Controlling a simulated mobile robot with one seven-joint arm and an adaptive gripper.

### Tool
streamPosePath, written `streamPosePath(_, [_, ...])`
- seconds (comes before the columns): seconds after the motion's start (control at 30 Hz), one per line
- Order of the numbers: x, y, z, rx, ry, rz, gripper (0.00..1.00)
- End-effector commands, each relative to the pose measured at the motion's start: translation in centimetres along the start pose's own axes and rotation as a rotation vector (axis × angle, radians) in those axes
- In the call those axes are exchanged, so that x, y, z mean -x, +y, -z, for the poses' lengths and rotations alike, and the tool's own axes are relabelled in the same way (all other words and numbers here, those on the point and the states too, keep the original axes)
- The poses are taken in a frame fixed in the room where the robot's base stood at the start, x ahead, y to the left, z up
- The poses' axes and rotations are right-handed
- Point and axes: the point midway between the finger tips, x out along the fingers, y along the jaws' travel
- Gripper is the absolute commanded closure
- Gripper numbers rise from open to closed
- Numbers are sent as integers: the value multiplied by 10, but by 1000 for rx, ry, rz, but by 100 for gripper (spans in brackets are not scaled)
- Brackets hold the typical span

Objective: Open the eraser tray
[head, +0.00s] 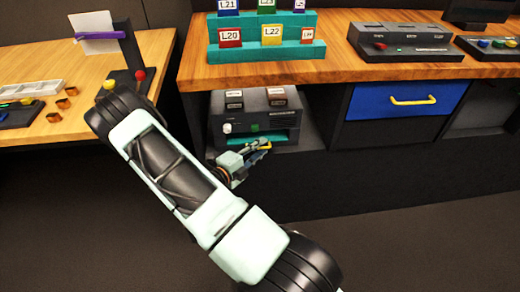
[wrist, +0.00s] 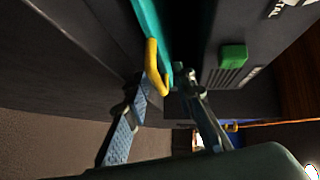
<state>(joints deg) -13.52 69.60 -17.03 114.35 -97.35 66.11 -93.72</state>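The eraser tray (head: 275,140) is a teal strip low in the front of a dark grey machine (head: 283,121) on the shelf under the desk. In the wrist view the teal tray (wrist: 152,28) carries a yellow handle (wrist: 153,62). The handle also shows in the head view (head: 265,147), partly hidden by my gripper (head: 258,151). In the wrist view my gripper (wrist: 164,84) has its fingers apart, one on each side of the handle's near end. I cannot tell whether either finger touches it. How far the tray stands out is unclear.
A green button (wrist: 233,56) sits on the machine's face beside the tray. Right of the machine is a blue drawer (head: 375,101) with a yellow handle. The wooden desk top (head: 225,75) overhangs the shelf. The floor in front is clear.

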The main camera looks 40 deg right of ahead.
Motion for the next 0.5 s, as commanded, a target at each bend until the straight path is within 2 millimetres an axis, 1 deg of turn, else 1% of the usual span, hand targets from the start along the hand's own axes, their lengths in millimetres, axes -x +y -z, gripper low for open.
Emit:
streamPosePath(0.2, [0,0,0,0,0,0,76])
streamPosePath(0.27, [0,0,0,0,0,0,82])
streamPosePath(0.43, [0,0,0,0,0,-1,100])
streamPosePath(0.5, [0,0,0,0,0,-1,100])
